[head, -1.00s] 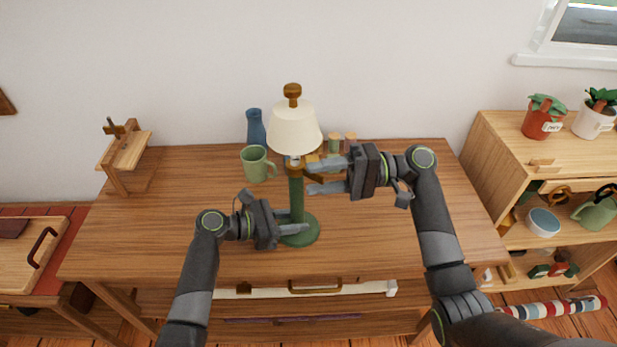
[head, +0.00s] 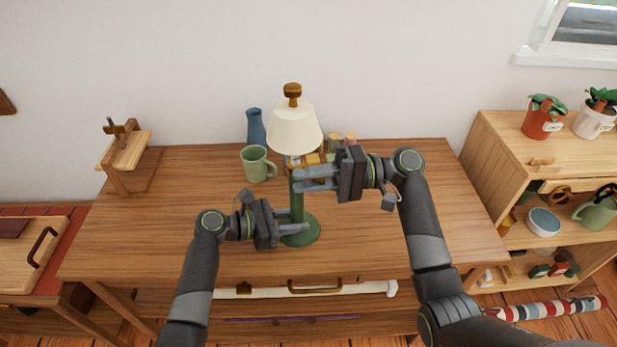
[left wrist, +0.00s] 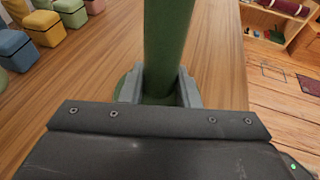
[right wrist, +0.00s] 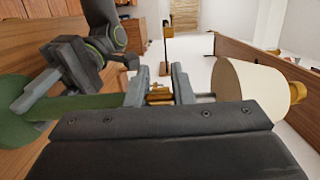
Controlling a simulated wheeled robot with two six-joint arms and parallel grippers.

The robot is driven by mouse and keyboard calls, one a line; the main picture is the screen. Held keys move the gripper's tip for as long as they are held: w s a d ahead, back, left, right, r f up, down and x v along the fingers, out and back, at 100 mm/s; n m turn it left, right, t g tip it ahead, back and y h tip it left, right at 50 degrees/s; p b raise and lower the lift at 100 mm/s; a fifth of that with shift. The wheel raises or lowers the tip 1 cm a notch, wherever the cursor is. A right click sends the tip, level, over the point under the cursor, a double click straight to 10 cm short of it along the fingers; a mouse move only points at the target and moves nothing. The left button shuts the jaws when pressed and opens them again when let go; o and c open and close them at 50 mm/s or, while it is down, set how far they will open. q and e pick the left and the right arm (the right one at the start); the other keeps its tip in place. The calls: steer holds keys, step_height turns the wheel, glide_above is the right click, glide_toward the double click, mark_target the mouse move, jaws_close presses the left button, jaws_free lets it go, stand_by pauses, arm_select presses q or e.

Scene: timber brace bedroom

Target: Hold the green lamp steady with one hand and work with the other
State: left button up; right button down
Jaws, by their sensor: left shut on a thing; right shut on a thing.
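The green lamp stands upright on the desk, with a green post (head: 297,205), round base (head: 305,236), cream shade (head: 294,130) and brown finial (head: 292,92). My left gripper (head: 298,229) is shut on the post low down, just above the base; the left wrist view shows the green post (left wrist: 166,45) between its fingers. My right gripper (head: 298,180) is at the lamp's neck below the shade. In the right wrist view it is shut on a small brass part (right wrist: 160,95), with the shade (right wrist: 250,95) on the right. The exact grip is partly hidden.
A green mug (head: 255,164) and a blue vase (head: 256,128) stand behind the lamp on the left. Small jars (head: 334,143) stand behind on the right. A wooden stand (head: 125,155) is at the desk's left. The desk's front and right are clear.

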steer(key=shift+a+r+t, duration=0.1)
steer(key=shift+r+t, duration=0.05)
steer(key=shift+t, duration=0.25)
steer(key=shift+s+a+r+m+t+h, duration=0.15)
steer(key=shift+a+m+t, duration=0.15)
steer(key=shift+m+t, duration=0.95)
steer(key=shift+s+a+f+m+t+h, duration=0.1)
steer(key=shift+a+m+t+h, duration=0.2)
steer(key=shift+m+t, duration=0.9)
steer(key=shift+s+a+r+m+t+h, duration=0.1)
steer(key=shift+a+m+t, duration=0.35)
steer(key=shift+t, duration=1.4)
steer(key=shift+d, duration=0.1)
steer(key=c, duration=1.3)
jaws_free()
steer(key=shift+o, duration=0.2)
steer(key=shift+d+f, duration=0.1)
steer(key=shift+f, duration=0.1)
